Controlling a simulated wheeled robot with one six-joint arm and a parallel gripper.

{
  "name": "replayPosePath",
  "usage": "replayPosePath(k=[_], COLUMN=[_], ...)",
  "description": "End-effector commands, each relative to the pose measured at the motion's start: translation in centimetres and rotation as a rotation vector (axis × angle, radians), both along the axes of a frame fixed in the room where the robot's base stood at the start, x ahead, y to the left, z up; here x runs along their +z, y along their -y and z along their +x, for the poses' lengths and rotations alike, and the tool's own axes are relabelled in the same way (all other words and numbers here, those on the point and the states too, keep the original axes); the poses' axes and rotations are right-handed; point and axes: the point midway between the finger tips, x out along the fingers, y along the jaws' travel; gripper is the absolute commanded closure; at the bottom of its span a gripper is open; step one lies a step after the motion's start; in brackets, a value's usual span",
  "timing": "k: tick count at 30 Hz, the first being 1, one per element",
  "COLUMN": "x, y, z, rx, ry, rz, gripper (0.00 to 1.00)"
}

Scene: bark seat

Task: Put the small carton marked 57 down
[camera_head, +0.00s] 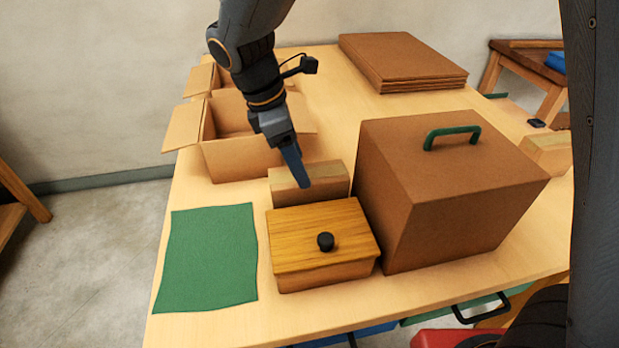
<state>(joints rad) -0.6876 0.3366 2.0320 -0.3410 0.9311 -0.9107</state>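A small carton (331,186) with a paler tape strip on top stands on the table, behind a wooden lidded box. No number can be read on it, so I cannot tell if it is the one marked 57. My gripper (298,172) points down from above, its blue fingertips overlapping the carton's left half in the picture. The fingers are seen edge-on; whether they grip the carton, or are open or shut, is not clear. Another small carton (549,155) is partly visible at the right, also with no readable mark.
The wooden lidded box (292,250) has a black knob. A big brown box (450,215) with a green handle stands at its right. Open cartons (245,160) stand at the back left, flat cardboard (405,60) at the back. A green mat (208,258) lies bare at front left.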

Motion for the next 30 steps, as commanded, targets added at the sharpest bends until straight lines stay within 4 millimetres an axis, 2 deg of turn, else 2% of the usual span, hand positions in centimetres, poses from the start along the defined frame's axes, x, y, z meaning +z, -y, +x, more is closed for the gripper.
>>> replayPosePath(k=[5, 15, 23, 30], x=[-0.8, -5.7, -7.2, -10.1], y=[0.3, 1.8, 2.2, 3.1], z=[0.0, 0.4, 0.5, 0.8], rx=[-0.001, -0.001, -0.001, -0.002], ry=[-0.002, -0.002, -0.002, -0.002], rz=[-0.003, -0.001, -0.001, -0.002], gripper=[0.39, 0.39, 0.39, 0.39])
